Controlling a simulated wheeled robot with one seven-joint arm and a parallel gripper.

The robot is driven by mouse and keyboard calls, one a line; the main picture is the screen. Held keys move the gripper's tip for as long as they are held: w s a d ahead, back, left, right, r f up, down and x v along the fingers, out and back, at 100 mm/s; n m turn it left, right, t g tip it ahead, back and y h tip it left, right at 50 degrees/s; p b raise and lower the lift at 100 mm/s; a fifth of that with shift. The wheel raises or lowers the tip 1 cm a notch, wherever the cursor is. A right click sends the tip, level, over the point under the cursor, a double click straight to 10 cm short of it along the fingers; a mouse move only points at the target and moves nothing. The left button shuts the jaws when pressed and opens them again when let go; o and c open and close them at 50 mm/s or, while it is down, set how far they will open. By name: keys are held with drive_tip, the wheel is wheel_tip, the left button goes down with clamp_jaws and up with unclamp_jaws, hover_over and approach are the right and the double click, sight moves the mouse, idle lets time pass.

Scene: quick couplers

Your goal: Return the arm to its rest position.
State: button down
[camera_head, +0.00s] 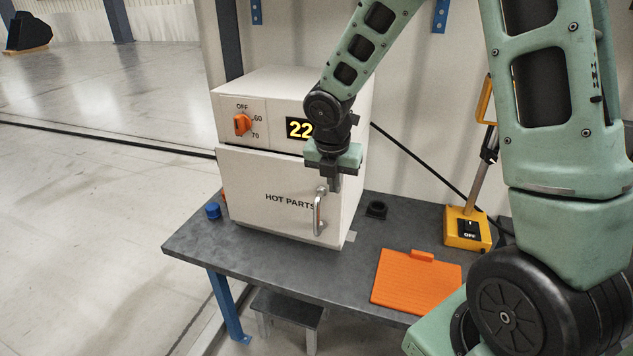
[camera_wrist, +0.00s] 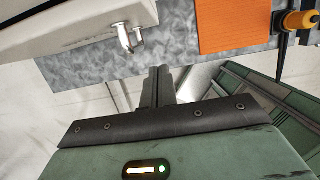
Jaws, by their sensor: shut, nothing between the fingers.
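My gripper (camera_head: 333,184) is shut and empty, in front of the white cabinet (camera_head: 262,222) marked HOT PARTS. In the head view its fingers point down, just above and beside the cabinet's metal door handle (camera_head: 318,212); whether they touch it I cannot tell there. In the wrist view the shut fingers (camera_wrist: 157,85) stand apart from the handle (camera_wrist: 128,38), over the grey table edge. My green arm reaches in from the upper right and hides part of the cabinet's front and its display. The cabinet door looks closed.
The grey table (camera_head: 270,268) holds an orange mat (camera_head: 412,283), a blue cap (camera_head: 212,211), a black ring-shaped part (camera_head: 376,210) and a yellow device with an OFF switch (camera_head: 466,230). The cabinet has an orange knob (camera_head: 242,124). A low dark stool (camera_head: 288,306) stands beneath. Open floor lies left.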

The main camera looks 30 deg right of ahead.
drive_tip(key=shift+a+r, duration=0.1)
drive_tip(key=s+a+m+g+y+b, duration=0.1)
drive_tip(key=s+a+m+b, duration=0.4)
drive_tip(key=s+a+m, duration=1.2)
drive_tip(key=s+a+y, duration=0.1)
drive_tip(key=s+a, duration=0.4)
drive_tip(key=s, duration=0.2)
drive_tip(key=shift+s+a+r+m+g+y, duration=0.2)
drive_tip(key=shift+s+r+m+g+y, duration=0.1)
drive_tip(key=shift+r+m+g+y, duration=0.1)
